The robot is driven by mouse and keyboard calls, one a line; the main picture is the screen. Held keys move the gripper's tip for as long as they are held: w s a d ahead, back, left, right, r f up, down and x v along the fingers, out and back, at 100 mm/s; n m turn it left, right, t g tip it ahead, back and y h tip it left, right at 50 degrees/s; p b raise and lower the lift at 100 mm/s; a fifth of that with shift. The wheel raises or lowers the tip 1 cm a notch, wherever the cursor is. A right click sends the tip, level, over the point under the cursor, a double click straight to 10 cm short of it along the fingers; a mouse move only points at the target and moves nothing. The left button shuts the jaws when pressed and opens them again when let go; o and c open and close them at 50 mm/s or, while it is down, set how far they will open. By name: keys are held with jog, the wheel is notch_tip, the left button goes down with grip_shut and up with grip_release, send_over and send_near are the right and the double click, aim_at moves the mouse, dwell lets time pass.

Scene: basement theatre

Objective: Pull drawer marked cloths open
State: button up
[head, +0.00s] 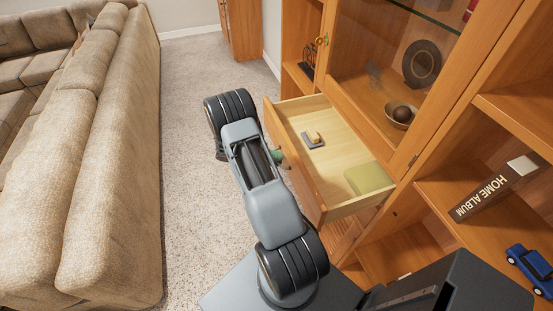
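A wooden drawer (345,139) stands pulled out from the cabinet in the head view, with its pale inside showing. A folded yellow-green cloth (369,178) lies at its near end, and a small tan and grey block, perhaps a brush or sponge, lies further back. A small greenish knob (278,157) shows at the drawer's front, partly beside my arm. No marking can be read on the drawer from here. My arm reaches up the picture in front of the drawer. My gripper is hidden behind the arm, so its hold on the knob cannot be seen.
A beige sofa (112,150) runs along the left, with a strip of clear carpet (185,190) between it and the drawer. Above the drawer is a glass-fronted cabinet with a bowl (400,114). Right shelves hold a home album (490,190) and a blue toy car (532,265).

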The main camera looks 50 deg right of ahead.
jog(key=b+v, duration=0.3)
jog(key=v, duration=1.1)
jog(key=shift+b, duration=0.3)
jog(key=shift+s, duration=0.1)
notch_tip(320, 180, down, 5)
jog(key=s+a+m+t+y, duration=0.1)
jog(key=s+m+t+y, duration=0.1)
jog(key=m, duration=0.5)
jog(key=s+a+r+m+t+y, duration=0.3)
jog(key=a+m+y, duration=0.15)
jog(key=m, duration=0.45)
jog(key=s+a+r+m+t+y, duration=0.2)
jog(key=s+a+r+m+t, duration=0.3)
jog(key=r, duration=0.4)
jog(key=s+a+r+m+t+y, duration=0.1)
jog(key=s+a+r+m+t, duration=0.4)
jog(key=r, duration=0.4)
jog(key=shift+s+a+m+t+y, duration=0.2)
jog(key=shift+a+m+t+y, duration=0.2)
jog(key=shift+a+t, duration=0.5)
